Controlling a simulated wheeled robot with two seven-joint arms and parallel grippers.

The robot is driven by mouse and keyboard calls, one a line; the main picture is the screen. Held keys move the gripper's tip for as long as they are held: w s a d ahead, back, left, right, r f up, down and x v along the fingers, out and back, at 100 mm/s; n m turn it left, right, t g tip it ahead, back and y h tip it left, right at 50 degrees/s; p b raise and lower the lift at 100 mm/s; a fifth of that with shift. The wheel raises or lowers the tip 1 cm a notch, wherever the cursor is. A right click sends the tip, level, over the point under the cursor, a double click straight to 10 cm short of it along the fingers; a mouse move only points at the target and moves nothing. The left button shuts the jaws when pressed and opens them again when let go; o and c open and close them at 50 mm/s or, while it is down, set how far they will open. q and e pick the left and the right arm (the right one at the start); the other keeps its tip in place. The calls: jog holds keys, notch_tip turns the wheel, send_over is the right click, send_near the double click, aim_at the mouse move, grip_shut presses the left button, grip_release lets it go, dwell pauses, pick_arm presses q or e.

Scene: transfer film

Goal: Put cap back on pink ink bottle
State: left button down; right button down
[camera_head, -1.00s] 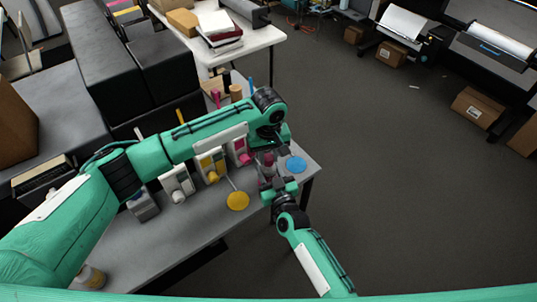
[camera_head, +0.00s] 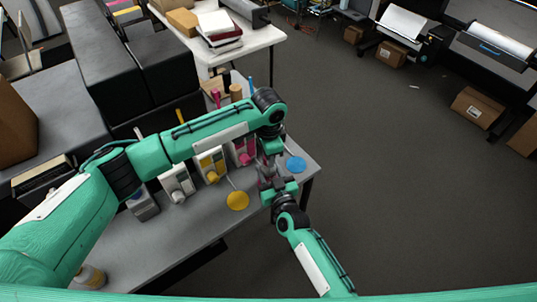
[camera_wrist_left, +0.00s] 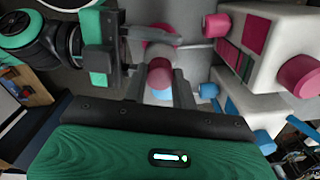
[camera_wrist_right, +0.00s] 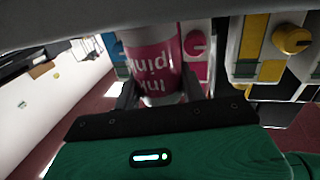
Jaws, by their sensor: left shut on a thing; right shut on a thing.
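My left gripper (camera_head: 270,151) reaches over the table from the left. In the left wrist view its fingers (camera_wrist_left: 158,88) are shut on a small pink cap (camera_wrist_left: 160,72). My right gripper (camera_head: 274,183) comes up from below and is shut on the pink ink bottle (camera_head: 266,170). In the right wrist view the bottle (camera_wrist_right: 152,62) has a pink label reading "pink ink" upside down, between the fingers (camera_wrist_right: 157,92). The left gripper is just above the bottle in the head view. The bottle's mouth is hidden, and I cannot tell whether the cap touches it.
White ink units with pink (camera_head: 244,150), yellow (camera_head: 211,165) and grey (camera_head: 177,182) parts stand along the grey table (camera_head: 160,240) close to the left arm. A yellow disc (camera_head: 237,201) and a blue disc (camera_head: 296,164) lie near the front edge. Open floor lies to the right.

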pick_arm(q)
jog(key=m, duration=0.4)
jog(key=shift+m, duration=0.4)
jog(key=c, duration=1.1)
grip_release()
jog(key=shift+o, duration=0.2)
notch_tip(320, 180, up, 12)
pick_arm(e)
jog(key=c, duration=0.7)
grip_release()
jog(key=shift+s, duration=0.1)
